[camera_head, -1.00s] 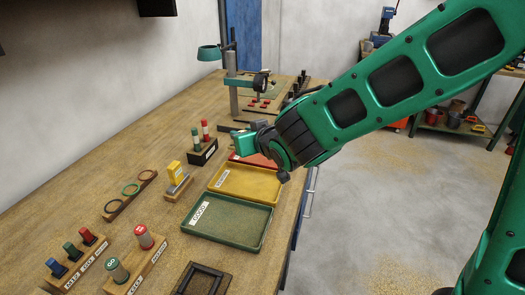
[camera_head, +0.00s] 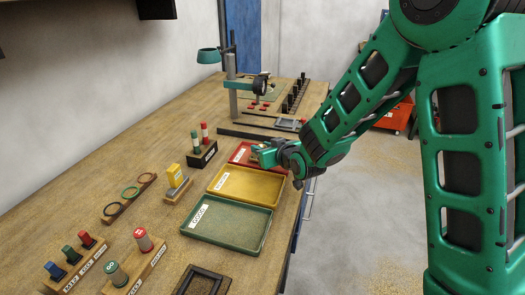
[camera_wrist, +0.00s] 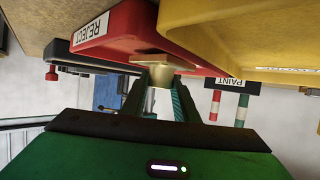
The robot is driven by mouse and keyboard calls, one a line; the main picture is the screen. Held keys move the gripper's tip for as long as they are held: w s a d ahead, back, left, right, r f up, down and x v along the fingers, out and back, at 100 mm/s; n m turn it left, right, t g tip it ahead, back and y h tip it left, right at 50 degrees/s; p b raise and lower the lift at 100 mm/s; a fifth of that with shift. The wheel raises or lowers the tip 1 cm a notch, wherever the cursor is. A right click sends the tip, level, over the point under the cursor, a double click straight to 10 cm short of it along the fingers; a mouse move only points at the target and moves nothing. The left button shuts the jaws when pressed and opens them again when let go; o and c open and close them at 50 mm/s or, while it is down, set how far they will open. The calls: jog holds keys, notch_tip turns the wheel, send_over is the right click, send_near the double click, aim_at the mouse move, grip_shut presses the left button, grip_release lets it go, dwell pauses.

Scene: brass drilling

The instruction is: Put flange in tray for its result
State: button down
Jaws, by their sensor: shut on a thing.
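My gripper (camera_wrist: 165,92) is shut on a brass flange (camera_wrist: 164,64), which shows between the fingertips in the wrist view. In the head view my gripper (camera_head: 257,153) is at the red tray (camera_head: 238,154), over its right part; the flange cannot be made out there. The red tray, labelled REJECT in the wrist view (camera_wrist: 110,30), lies behind the flange there. I cannot tell whether the flange touches it. The yellow tray (camera_head: 222,191) and the green tray (camera_head: 205,238), labelled GOOD, lie nearer on the bench. Their visible floors look empty.
A paint-marker block (camera_head: 203,157) stands left of the red tray. A yellow gauge on a wooden block (camera_head: 177,190) stands left of the yellow tray. The drill press (camera_head: 232,92) and a row of dark posts (camera_head: 290,95) stand farther back. The bench's right edge is close to the trays.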

jog(key=shift+f, duration=0.25)
jog(key=c, duration=1.4)
grip_release()
jog(key=shift+f, duration=0.15)
